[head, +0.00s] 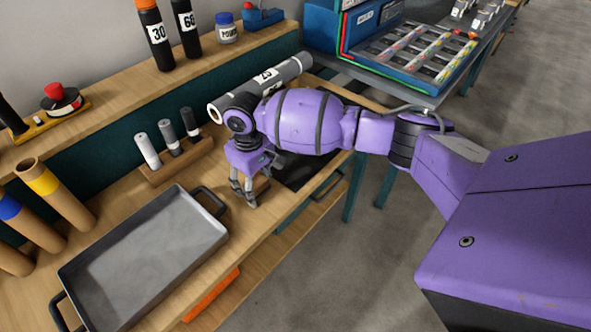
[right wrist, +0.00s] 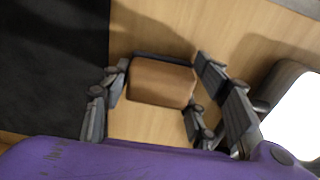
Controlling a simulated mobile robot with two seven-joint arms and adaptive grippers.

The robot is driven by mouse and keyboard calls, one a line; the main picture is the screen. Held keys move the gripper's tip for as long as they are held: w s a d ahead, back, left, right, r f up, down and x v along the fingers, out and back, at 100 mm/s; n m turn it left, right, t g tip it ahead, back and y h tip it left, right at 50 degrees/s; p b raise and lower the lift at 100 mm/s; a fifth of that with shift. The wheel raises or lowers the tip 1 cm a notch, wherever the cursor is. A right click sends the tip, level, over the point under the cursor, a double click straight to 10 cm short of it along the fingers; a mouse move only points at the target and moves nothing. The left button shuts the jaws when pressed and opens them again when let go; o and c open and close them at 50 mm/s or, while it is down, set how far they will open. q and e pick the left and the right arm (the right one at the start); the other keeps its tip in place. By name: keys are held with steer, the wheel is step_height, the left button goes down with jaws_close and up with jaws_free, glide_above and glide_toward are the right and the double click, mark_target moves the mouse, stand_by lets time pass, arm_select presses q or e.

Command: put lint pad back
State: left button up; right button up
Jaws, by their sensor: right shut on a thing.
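The lint pad (right wrist: 160,82) is a brown block with a dark edge, seen between the fingers in the right wrist view. In the head view only a small brown part of it (head: 262,186) shows beside the fingers. My right gripper (head: 247,193) points down at the wooden bench between the grey tray and the dark mat, and is shut on the pad. I cannot tell whether the pad touches the bench. My left gripper is in neither view.
A grey metal tray (head: 150,262) with dark handles lies left of my gripper. A wooden rack (head: 178,160) holds three small cylinders behind it. A dark mat (right wrist: 52,70) lies beside the pad. A grey roll (head: 290,72) lies behind my arm.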

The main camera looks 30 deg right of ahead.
mark_target(255, 182)
steer(key=o, duration=1.1)
step_height(255, 182, up, 12)
steer(key=p, duration=0.1)
steer(key=shift+r, duration=0.15)
